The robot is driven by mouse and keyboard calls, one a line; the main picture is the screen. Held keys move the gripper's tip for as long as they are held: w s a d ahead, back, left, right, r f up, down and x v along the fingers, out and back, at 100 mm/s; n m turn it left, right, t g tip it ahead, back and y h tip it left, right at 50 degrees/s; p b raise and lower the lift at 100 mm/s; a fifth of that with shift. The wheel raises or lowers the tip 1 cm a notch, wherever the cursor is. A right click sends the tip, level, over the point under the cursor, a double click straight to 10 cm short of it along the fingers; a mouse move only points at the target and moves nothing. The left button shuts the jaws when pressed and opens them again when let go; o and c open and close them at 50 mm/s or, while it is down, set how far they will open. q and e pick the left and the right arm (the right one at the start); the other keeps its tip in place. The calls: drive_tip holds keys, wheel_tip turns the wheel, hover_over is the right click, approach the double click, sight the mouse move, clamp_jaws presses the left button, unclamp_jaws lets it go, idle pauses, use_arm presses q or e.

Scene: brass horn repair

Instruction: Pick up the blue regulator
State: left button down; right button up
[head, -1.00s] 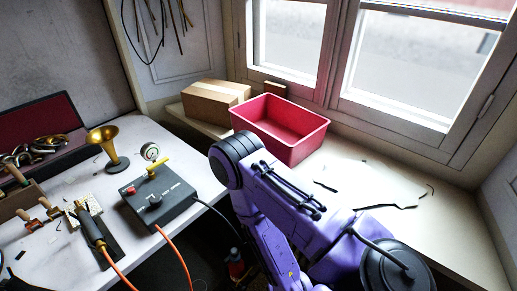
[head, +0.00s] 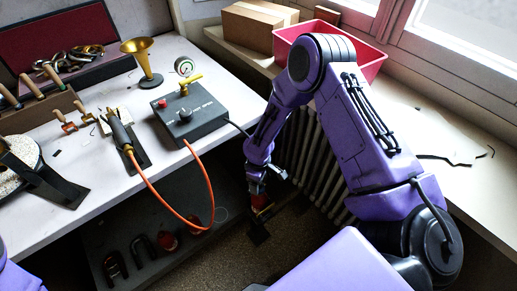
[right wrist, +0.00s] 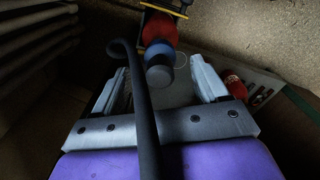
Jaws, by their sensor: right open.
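My right gripper (head: 268,182) reaches down beside the radiator, below the table top. It also shows in the right wrist view (right wrist: 162,82), with its two pale fingers apart and nothing clearly between them. Just beyond the fingertips is a small object with a blue band (right wrist: 158,50), a red part above it and a grey-blue round end toward me; it looks like the blue regulator. In the head view a dark, red and yellow object (head: 262,208) stands below the gripper, largely hidden, with its blue part not clear. My left gripper is not in view.
A black hose (right wrist: 140,90) crosses in front of the gripper. A red item (right wrist: 235,86) lies right of the fingers. The radiator (head: 315,165) is close by. A control box (head: 188,118) with an orange hose sits on the table; a red bin (head: 372,68) stands on the sill.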

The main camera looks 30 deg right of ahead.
wheel_tip(320, 180, down, 4)
drive_tip(key=shift+s+f, duration=0.1)
drive_tip(key=c, duration=1.4)
drive_tip(key=shift+o, duration=0.2)
drive_tip(key=shift+d+r, duration=0.1)
drive_tip(key=shift+r, duration=0.5)
drive_tip(key=s+a+r+p, duration=0.2)
drive_tip(key=s+a+r, duration=0.2)
drive_tip(key=r, duration=0.4)
drive_tip(key=s+a+r+p, duration=0.3)
drive_tip(key=s+a+r, duration=0.2)
drive_tip(key=r, duration=0.4)
drive_tip(key=shift+s, duration=0.85)
drive_tip(key=shift+a, duration=0.1)
